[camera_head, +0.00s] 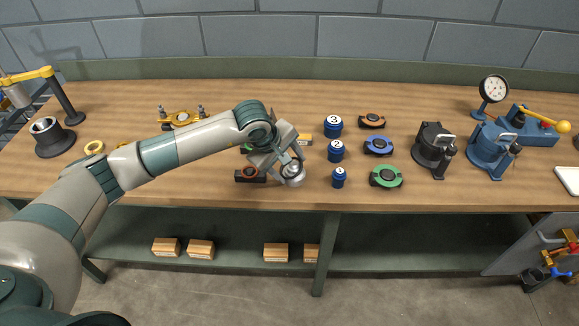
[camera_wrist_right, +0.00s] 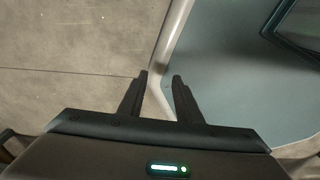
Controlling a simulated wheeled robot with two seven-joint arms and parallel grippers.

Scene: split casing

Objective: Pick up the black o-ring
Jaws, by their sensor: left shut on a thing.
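My left gripper (camera_head: 284,165) points down over the front middle of the bench, at a silver rounded part (camera_head: 294,175). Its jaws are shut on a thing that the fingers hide. I cannot pick out the black o-ring by itself in the head view. A dark block with an orange-red ring (camera_head: 250,174) sits just left of the gripper. My right gripper shows in the right wrist view (camera_wrist_right: 160,75). Its two fingers stand apart with nothing between them, away from the bench top.
Blue numbered cylinders (camera_head: 336,151) stand right of the gripper. Orange, blue (camera_head: 378,146) and green (camera_head: 386,177) ringed parts lie beyond them. Dark (camera_head: 433,148) and blue (camera_head: 490,150) fixtures stand further right. A yellow ring (camera_head: 94,147) lies at left.

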